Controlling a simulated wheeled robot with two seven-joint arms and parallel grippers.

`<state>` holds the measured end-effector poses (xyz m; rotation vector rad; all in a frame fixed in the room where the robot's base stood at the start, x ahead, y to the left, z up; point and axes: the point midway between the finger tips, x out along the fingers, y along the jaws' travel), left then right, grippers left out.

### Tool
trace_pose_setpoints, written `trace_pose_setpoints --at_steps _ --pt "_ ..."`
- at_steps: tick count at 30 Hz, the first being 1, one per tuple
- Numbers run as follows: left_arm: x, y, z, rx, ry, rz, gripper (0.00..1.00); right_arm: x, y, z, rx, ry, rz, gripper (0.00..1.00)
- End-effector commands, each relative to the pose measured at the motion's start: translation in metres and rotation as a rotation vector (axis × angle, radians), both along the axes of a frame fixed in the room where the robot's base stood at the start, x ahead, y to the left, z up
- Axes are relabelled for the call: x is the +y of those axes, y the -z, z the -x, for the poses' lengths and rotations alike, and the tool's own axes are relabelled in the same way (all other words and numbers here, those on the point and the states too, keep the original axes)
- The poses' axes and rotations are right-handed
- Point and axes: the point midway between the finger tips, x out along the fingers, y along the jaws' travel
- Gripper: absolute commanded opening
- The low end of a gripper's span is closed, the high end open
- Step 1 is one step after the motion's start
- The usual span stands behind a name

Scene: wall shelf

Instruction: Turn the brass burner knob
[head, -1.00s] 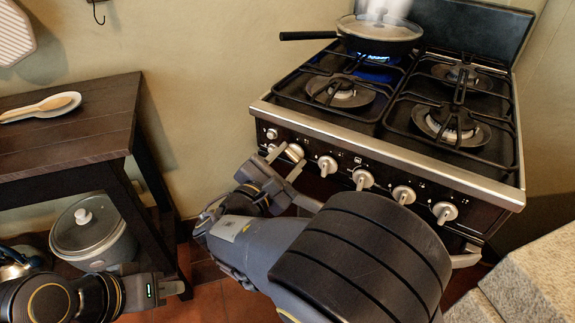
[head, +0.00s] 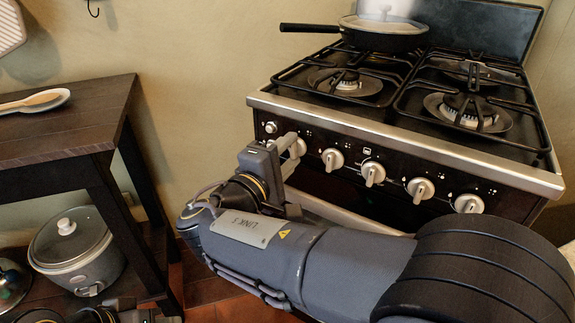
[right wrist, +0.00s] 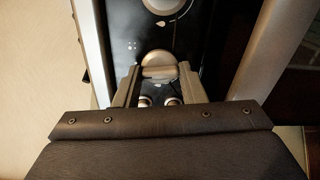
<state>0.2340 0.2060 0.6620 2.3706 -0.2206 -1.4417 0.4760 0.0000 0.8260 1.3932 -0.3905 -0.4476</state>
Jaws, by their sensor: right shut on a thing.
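The burner knob (head: 297,145) is a pale metallic, brass-toned knob at the left end of the row on the stove's front panel. My right gripper (head: 285,152) reaches it from the front left and is shut on it. In the right wrist view the knob (right wrist: 158,68) sits between the two fingers of my right gripper (right wrist: 159,82). The fingers hide part of the knob in the head view. Of my left arm, only a dark part shows at the bottom left edge; its fingers cannot be made out.
Several like knobs, the nearest being this one (head: 332,159), run rightward along the panel. A lidded pan (head: 383,35) stands on the back left burner, with no flame visible below it. A dark table (head: 60,135) is at left, with a lidded cooker (head: 75,255) below.

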Motion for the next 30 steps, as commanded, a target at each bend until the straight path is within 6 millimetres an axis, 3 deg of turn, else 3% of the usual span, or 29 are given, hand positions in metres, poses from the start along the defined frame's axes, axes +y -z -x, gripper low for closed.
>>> trace_pose_setpoints --at_steps 9,26,27,30 --pt "0.0 0.018 0.0 0.0 0.0 0.0 0.24 0.0 0.002 0.0 -0.065 -0.001 -0.111 0.14" --pt "0.0 0.02 0.0 0.0 0.0 0.0 0.24 0.0 0.0 0.0 -0.079 -0.001 -0.134 0.14" --pt "0.0 0.02 0.0 0.0 0.0 0.0 0.24 0.0 0.0 0.0 -0.079 -0.001 -0.134 0.41" --pt "0.0 0.02 0.0 0.0 0.0 0.0 0.24 0.0 0.0 0.0 -0.079 -0.001 -0.134 0.54"
